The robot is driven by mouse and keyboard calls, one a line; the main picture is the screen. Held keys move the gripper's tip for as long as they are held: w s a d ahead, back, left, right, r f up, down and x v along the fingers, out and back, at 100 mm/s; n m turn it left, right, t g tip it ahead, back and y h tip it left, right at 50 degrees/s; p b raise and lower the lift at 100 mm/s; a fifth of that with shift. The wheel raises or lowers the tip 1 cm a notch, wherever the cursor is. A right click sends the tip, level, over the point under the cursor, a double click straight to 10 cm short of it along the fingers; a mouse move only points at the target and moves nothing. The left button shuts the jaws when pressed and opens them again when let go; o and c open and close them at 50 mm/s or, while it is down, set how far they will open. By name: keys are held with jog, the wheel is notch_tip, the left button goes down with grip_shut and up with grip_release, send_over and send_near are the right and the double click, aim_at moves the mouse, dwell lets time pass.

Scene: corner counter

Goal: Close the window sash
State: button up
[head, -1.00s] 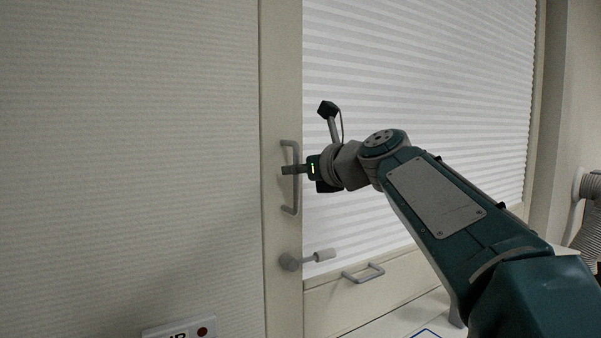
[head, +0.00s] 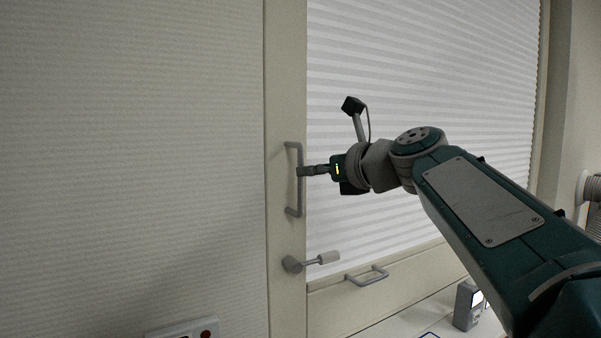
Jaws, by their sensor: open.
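The window sash shows as a pale frame stile (head: 283,110) with a grey vertical pull handle (head: 293,190) on it. Below the handle is a grey latch lever (head: 318,260) pointing right. A white pleated blind (head: 420,100) covers the window area to the right. My gripper (head: 302,171) is open, with its fingertips at the right side of the vertical handle near its upper half. Whether the fingers touch the handle cannot be told. My arm reaches in from the lower right and covers part of the blind.
A second grey handle (head: 367,275) is on the lower rail below the blind. A white counter (head: 400,320) holds a small grey device (head: 467,305). A plate with a red button (head: 183,331) is at the bottom left. A ribbed grey hose (head: 592,215) is at the right edge.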

jog(key=v, duration=0.7)
jog(key=shift+s, duration=0.1)
jog(key=s+d+f+n+g+h, duration=0.2)
jog(key=s+f+n, duration=0.6)
jog(key=f, duration=0.4)
jog(key=s+d+f+n+g+h, duration=0.2)
jog(key=s+d+f+n+h, duration=0.3)
jog(key=f+n, duration=0.5)
jog(key=s+d+f+n+g+h, duration=0.1)
jog(key=s+d+f+n+h, duration=0.2)
jog(key=s+f+n, duration=0.6)
notch_tip(320, 180, down, 6)
jog(key=shift+s+d+f+g+h, duration=0.15)
jog(key=shift+s+d+g+h, duration=0.2)
jog(key=shift+s+h, duration=0.4)
